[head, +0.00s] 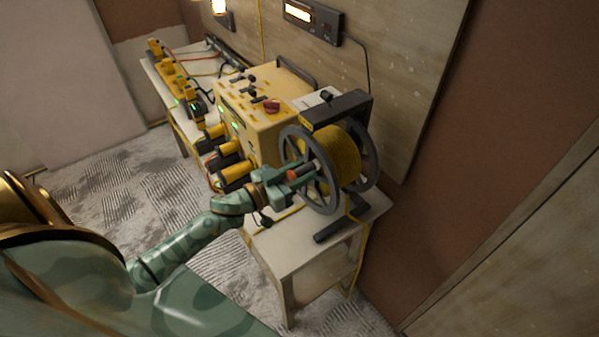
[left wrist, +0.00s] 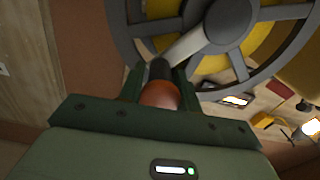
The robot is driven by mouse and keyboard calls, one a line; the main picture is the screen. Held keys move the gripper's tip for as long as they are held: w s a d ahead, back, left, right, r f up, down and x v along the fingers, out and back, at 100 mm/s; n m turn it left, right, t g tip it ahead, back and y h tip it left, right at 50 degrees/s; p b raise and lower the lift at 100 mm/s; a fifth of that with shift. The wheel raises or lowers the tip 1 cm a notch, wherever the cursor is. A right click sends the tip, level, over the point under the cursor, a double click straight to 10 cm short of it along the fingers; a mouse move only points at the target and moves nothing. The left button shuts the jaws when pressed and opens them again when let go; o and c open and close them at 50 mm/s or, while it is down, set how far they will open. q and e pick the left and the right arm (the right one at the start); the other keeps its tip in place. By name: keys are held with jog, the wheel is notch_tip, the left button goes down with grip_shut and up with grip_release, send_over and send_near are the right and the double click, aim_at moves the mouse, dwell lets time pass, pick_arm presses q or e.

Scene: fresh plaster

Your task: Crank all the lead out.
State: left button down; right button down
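The cable reel (head: 368,162) stands on the near end of the table, with grey spoked side wheels and yellow lead (head: 342,150) wound thickly on its drum. My left gripper (head: 296,178) is at the reel's near side wheel. Its fingers sit on both sides of the crank handle (left wrist: 159,92), which is orange-red and black, and appear closed on it. In the left wrist view the grey crank arm (left wrist: 192,46) runs from the handle up right to the hub (left wrist: 228,22). A length of yellow lead (head: 358,262) hangs down beside the table. My right gripper is not in view.
A yellow power box (head: 262,120) with a red button (head: 271,106) and several yellow plugs stands behind the reel on the pale table (head: 290,246). More plugs and cables lie farther back. A plastered wall (head: 420,90) rises close behind; patterned carpet (head: 100,190) lies open at left.

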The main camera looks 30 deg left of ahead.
pick_arm(q)
jog(key=shift+w+a+r+n+p, duration=0.1)
jog(key=shift+a+r+n+p, duration=0.25)
jog(key=shift+p, duration=0.4)
jog(key=n+p, duration=0.1)
jog(key=a+n+p, duration=0.1)
jog(key=shift+w+a+r+p, duration=0.1)
jog(key=shift+w+r+p, duration=0.2)
jog(key=shift+r+p, duration=0.1)
jog(key=shift+w+a+r+n+p, duration=0.15)
jog(key=shift+w+a+n+p, duration=0.15)
jog(key=shift+a+n+p, duration=0.65)
jog(key=shift+w+a+n+p, duration=0.2)
jog(key=shift+a+n, duration=0.1)
jog(key=shift+n, duration=0.3)
jog(key=shift+w+a+n+p, duration=0.1)
jog(key=shift+a+n+p, duration=0.15)
jog(key=shift+n, duration=0.35)
jog(key=c, duration=1.2)
grip_release()
jog(key=shift+a, duration=0.1)
jog(key=shift+o, duration=0.2)
jog(key=b+v, duration=0.1)
jog(key=v, duration=1.5)
jog(key=shift+b, duration=0.3)
